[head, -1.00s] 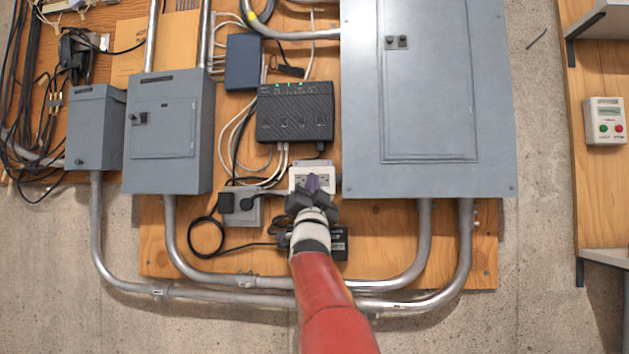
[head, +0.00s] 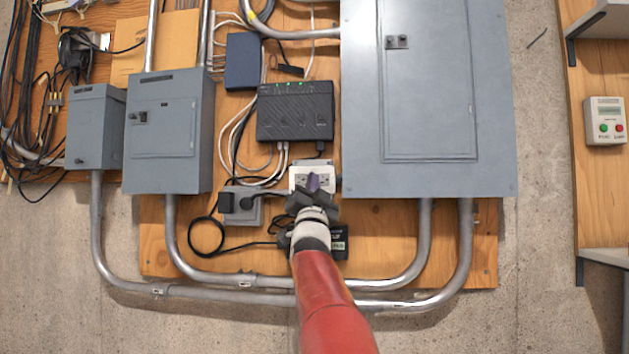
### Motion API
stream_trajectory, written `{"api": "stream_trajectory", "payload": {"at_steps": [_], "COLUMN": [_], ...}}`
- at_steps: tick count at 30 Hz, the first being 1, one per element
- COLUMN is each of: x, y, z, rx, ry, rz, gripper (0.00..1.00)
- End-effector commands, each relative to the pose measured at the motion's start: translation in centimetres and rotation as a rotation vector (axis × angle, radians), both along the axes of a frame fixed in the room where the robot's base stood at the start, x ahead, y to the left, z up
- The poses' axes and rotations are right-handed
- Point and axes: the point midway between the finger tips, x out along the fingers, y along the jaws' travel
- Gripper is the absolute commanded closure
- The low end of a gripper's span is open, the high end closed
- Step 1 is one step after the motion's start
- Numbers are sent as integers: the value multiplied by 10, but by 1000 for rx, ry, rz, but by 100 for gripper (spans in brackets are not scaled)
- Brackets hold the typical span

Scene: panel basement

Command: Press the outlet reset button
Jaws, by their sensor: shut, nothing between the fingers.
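The white outlet (head: 298,180) sits in a grey box on the plywood board, below the black router. My gripper (head: 313,183) is shut, with nothing between its fingers. The reset button is hidden behind the fingers. I cannot tell whether the fingertips touch the outlet.
A black router (head: 295,111) is just above the outlet. A large grey panel (head: 430,150) stands close to the right. A second outlet box with plugs (head: 243,210) is to the left. A black box (head: 340,243) lies below, partly behind my arm.

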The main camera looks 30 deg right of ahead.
Motion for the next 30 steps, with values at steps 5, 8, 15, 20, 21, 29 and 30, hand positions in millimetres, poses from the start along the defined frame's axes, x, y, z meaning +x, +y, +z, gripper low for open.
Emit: {"api": "stream_trajectory", "payload": {"at_steps": [5, 8, 15, 20, 21, 29, 30], "x": [-7, -11, -12, -15, -17, -39, -42], "y": [5, 8, 8, 10, 12, 26, 29], "z": [-3, -3, -1, -2, -3, -4, -4], "rx": [1, 0, 0, 0, 1, 0, 0], "ry": [0, -1, 0, 0, -1, -2, -2], "rz": [1, 1, 0, 0, 0, 2, 2], "gripper": [100, 100, 100, 100, 100, 100, 100]}}
